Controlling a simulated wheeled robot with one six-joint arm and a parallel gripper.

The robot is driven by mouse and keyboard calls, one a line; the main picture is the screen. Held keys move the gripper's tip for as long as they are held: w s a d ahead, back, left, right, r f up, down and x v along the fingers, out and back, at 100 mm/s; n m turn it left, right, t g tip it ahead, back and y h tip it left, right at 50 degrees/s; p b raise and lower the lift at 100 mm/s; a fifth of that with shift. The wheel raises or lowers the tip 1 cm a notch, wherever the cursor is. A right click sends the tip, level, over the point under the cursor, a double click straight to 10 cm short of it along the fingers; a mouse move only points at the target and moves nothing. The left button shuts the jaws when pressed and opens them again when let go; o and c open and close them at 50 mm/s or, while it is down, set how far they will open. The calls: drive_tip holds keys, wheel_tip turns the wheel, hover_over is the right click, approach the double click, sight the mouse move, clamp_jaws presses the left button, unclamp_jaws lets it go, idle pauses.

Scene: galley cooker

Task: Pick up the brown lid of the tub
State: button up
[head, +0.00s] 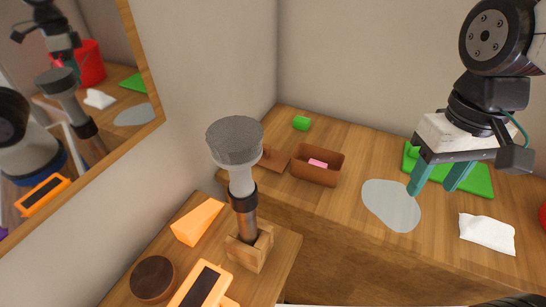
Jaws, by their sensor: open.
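The brown tub (308,176) stands open on the wooden counter at the back, with a pink piece (318,163) inside. A flat brown piece, which looks like its lid (273,159), lies on the counter just left of the tub. Its left part is hidden behind a grey-headed tool. My gripper (431,188) is at the right, its two teal fingers apart and pointing down, with nothing between them. It is above the counter between the grey patch and the green board, well to the right of the tub and lid.
The grey-headed tool (235,140) stands tall in a wooden block (250,249), in front of the lid. An orange wedge (198,221) and round brown thing (152,279) are front left.

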drive_tip(key=w+a+f+n+g, duration=0.1)
drive_tip(key=w+a+f+n, duration=0.15)
drive_tip(key=w+a, duration=0.75)
drive_tip(key=t, duration=0.1)
hover_over(266, 146)
drive_tip(key=s, duration=0.1)
drive_tip(key=f, duration=0.7)
drive_tip(key=shift+a+f, duration=0.25)
drive_tip(key=shift+f, duration=0.05)
drive_tip(key=shift+w+t, duration=0.15)
drive_tip(key=shift+t, duration=0.15)
drive_tip(key=f, duration=0.7)
drive_tip(key=shift+w+d+f, duration=0.2)
drive_tip(key=shift+w+f, duration=0.1)
drive_tip(key=shift+w, duration=0.1)
drive_tip(key=c, duration=1.1)
